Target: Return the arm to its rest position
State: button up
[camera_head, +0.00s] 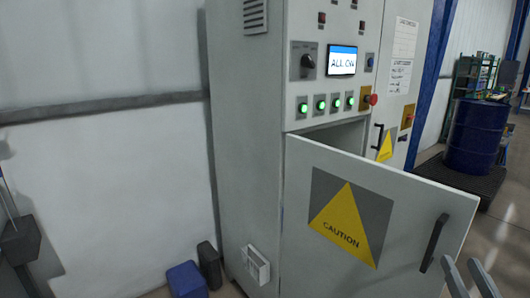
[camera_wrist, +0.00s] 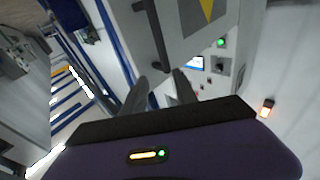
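My gripper (camera_head: 468,277) shows at the bottom right of the head view, with two grey fingers standing apart and nothing between them. In the wrist view the gripper (camera_wrist: 160,88) also has its fingers spread and empty. The fingers are near the dark handle (camera_head: 434,243) of the grey cabinet door (camera_head: 408,200), to its right and below in the head view. In the wrist view the handle (camera_wrist: 152,35) lies beyond the fingertips; I cannot tell the exact gap. The door stands open and carries a yellow caution sign (camera_head: 342,222).
The control cabinet (camera_head: 248,130) has a lit screen (camera_head: 342,61) and several green-lit buttons. A blue box (camera_head: 187,280) sits on the floor at its left. A blue barrel (camera_head: 476,137) stands on a dark pallet at the right. The open door juts out towards my arm.

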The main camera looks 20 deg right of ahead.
jog(key=s+a+f+n+g+y, duration=0.1)
jog(key=s+a+f+n+y, duration=0.2)
jog(key=s+a+f, duration=0.5)
jog(key=s+a+f+n+g+y, duration=0.1)
jog(key=s+a+f+n+y, duration=0.2)
jog(key=s+a, duration=1)
jog(key=a+f+y, duration=0.3)
jog(key=f, duration=0.2)
jog(key=shift+s+a+f+g+y, duration=0.25)
jog(key=shift+s+g+y, duration=0.05)
jog(key=shift+s, duration=0.05)
